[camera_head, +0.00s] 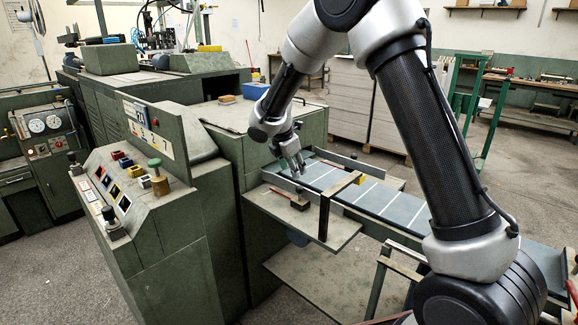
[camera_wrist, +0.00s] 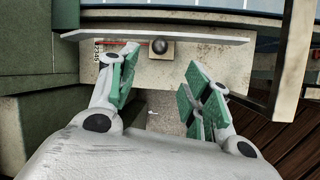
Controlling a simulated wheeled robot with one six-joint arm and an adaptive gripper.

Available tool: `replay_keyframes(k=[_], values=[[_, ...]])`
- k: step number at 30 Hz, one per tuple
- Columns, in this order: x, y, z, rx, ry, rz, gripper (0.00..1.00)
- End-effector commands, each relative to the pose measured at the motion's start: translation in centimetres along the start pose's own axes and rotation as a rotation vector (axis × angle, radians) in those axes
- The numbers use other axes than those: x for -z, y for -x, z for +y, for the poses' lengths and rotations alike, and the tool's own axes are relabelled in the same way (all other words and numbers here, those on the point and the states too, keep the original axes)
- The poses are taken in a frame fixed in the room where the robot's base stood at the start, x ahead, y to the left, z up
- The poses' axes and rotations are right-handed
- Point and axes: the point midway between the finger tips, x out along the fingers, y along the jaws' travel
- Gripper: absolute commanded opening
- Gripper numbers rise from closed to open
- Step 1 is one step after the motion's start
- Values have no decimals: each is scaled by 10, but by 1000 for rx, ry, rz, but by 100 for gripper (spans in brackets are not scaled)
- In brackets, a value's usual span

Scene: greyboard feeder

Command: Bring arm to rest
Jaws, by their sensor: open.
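My arm reaches across the head view from the lower right and bends down at the machine. My gripper (camera_head: 292,165) is at the inner end of the feeder's blue-grey belt (camera_head: 400,208), beside the green machine (camera_head: 230,140). In the wrist view my gripper (camera_wrist: 158,85) is open, its green-padded fingers spread apart with nothing between them. Beyond the fingers a small block with a dark round knob (camera_wrist: 159,47) sits on the pale side shelf (camera_wrist: 222,62).
A dark upright bracket (camera_head: 324,215) rises from the shelf close to my gripper and spans toward the belt. A control console (camera_head: 120,185) with knobs stands at the left. Grey stacks (camera_head: 350,105) and a green frame (camera_head: 492,120) stand behind the arm. Open floor lies at the right.

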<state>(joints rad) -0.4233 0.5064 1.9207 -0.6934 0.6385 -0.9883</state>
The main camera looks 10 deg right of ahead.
Motion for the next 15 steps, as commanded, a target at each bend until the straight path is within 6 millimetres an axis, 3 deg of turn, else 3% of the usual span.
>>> replay_keyframes(k=[4,7,12,15], values=[[-26,24,-16,-1,-121,4,49],[-61,60,-48,4,-322,15,49],[-116,128,-135,23,-774,54,49],[-133,161,-192,39,-1034,86,49]])
